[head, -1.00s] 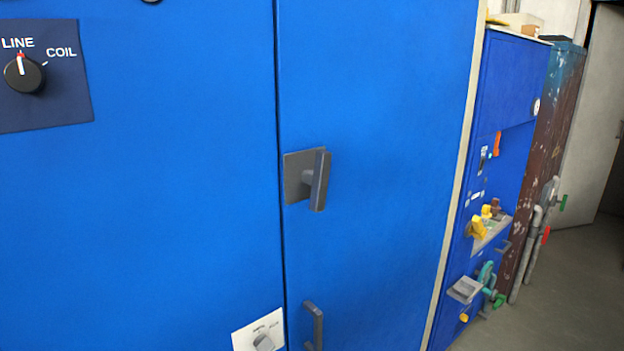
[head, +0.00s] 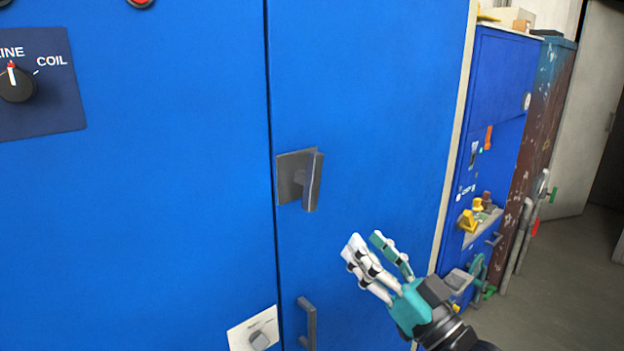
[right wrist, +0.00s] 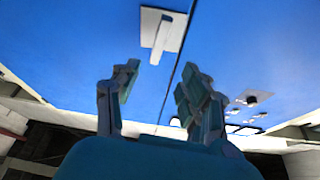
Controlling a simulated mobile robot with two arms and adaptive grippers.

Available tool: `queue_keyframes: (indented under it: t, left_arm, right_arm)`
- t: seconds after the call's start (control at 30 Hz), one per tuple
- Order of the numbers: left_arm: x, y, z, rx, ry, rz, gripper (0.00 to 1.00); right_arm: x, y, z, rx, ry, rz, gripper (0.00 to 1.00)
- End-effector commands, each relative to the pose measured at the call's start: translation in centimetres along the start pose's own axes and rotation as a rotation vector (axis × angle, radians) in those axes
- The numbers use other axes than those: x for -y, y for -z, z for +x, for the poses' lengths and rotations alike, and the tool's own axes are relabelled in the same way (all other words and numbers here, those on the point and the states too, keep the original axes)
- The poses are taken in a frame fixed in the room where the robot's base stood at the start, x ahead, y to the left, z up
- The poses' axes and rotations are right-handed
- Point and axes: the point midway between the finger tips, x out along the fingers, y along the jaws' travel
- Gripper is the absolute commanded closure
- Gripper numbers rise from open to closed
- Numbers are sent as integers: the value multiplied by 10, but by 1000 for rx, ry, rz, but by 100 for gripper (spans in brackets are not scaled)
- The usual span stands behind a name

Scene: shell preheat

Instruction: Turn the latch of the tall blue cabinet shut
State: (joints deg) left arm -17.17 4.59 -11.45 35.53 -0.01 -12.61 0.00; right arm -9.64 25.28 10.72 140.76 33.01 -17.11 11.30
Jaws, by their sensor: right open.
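The tall blue cabinet (head: 370,90) fills most of the head view. Its latch (head: 311,181) is a grey lever on a square grey plate, just right of the door seam, and the lever points nearly straight down. My right gripper (head: 368,250) is open and empty, below and to the right of the latch and apart from it. In the right wrist view the latch (right wrist: 161,38) shows beyond the fingertips of my open gripper (right wrist: 155,85), near the top middle. My left gripper is not in view.
A grey pull handle (head: 307,323) is below the latch. A dark panel with a LINE/COIL knob (head: 16,84) is at the left. A white plate with a knob (head: 258,338) sits low by the seam. A smaller blue cabinet (head: 500,90) with yellow parts stands at the right.

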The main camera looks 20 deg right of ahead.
Motion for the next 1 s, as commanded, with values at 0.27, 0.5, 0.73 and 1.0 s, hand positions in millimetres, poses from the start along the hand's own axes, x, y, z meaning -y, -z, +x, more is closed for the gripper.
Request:
queue_keyframes:
  t: [0.27, 0.5, 0.73, 1.0]
  left_arm:
    - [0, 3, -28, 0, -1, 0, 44]
    - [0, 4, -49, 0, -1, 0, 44]
    - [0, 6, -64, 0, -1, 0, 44]
    - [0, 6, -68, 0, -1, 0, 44]
  right_arm:
    - [1, 5, 57, -2, -1, 1, 56]
    - [0, 4, 109, 0, -1, 1, 56]
    - [0, 2, 149, 1, -2, 0, 56]
    - [0, -1, 166, 2, -2, -1, 56]
